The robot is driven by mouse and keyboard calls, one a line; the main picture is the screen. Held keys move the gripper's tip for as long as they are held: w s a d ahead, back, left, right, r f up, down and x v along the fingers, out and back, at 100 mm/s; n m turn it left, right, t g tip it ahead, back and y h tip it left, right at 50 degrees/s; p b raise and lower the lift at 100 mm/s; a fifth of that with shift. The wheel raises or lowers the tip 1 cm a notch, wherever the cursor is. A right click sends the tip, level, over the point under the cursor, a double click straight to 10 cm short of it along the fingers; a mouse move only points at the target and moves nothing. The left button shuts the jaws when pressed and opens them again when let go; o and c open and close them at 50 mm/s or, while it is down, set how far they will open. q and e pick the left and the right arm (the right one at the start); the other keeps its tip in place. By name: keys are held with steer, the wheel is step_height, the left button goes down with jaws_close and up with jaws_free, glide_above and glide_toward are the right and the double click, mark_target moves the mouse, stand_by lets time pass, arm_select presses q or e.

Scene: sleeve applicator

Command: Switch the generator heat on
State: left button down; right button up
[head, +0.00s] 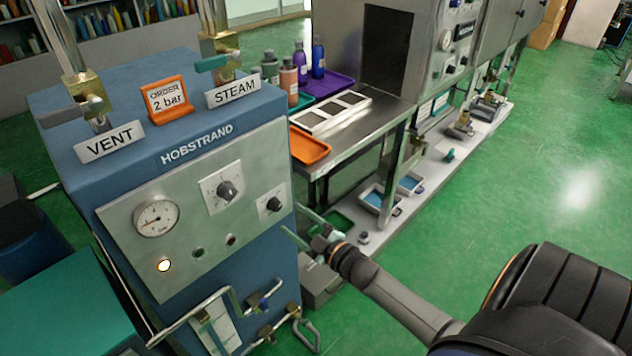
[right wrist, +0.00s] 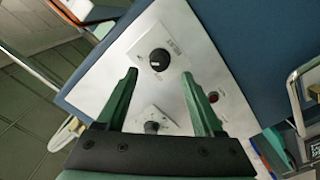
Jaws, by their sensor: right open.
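The generator is the blue HOBSTRAND cabinet (head: 195,108) with a sloping metal panel. The panel carries a pressure gauge (head: 157,216), a larger dial (head: 228,191) and a smaller black knob (head: 273,204) near its right edge. A lit lamp (head: 164,265) glows at lower left, beside a dark green lamp (head: 198,252) and a dark red one (head: 231,239). My right gripper (head: 293,221) is open and empty by the panel's right side. My left gripper is out of view.
Bent pipes and handles (head: 210,310) stick out below the panel. VENT (head: 110,142) and STEAM (head: 234,91) valves stand on top. To the right are a steel bench with an orange tray (head: 309,146) and bottles (head: 318,58). Green floor (head: 520,170) is open further right.

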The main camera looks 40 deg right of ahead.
steer(key=s, duration=0.8)
steer(key=shift+d, duration=0.35)
steer(key=s+a+f+m+g+p, duration=0.1)
steer(key=s+a+f+m+g, duration=0.3)
steer(key=s+a, duration=0.3)
steer(key=s+a+f+m+g+p, duration=0.2)
steer(key=s+a, duration=0.5)
steer(key=a, duration=0.4)
step_height(320, 180, down, 4)
steer(key=m+g, duration=0.1)
steer(key=g, duration=0.1)
steer(key=shift+a+r+m+g+y, duration=0.2)
steer(key=shift+a+m+g+y, duration=0.1)
steer(key=shift+m+y, duration=0.1)
